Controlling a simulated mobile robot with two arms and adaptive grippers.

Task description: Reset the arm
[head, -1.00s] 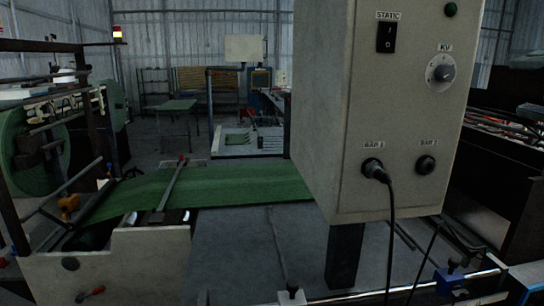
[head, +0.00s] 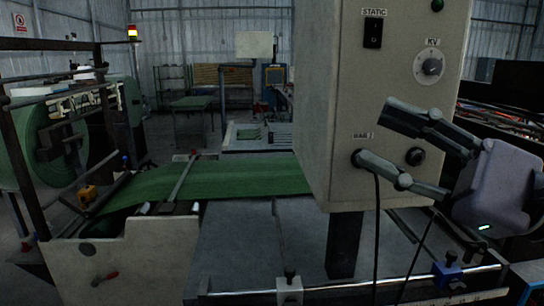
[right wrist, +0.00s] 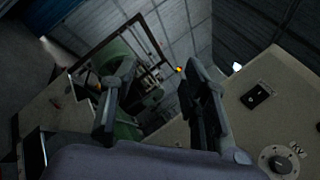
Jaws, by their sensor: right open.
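My right gripper (head: 373,136) is in front of the grey control box (head: 320,100) in the head view, coming in from the right. Its two fingers are spread and nothing is between them. The lower fingertip overlaps the left socket and its plug; I cannot tell whether it touches. The upper finger passes in front of the box face. The right wrist view shows the same open fingers (right wrist: 158,90), with the box to their right. My left gripper is not in view.
The box carries a STATIC switch (head: 373,32), a KV knob (head: 429,67) and a right socket (head: 415,156). Black cables hang below the box over a metal rail (head: 340,288). A green sack web (head: 235,178) runs at left from a large roll (head: 55,150).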

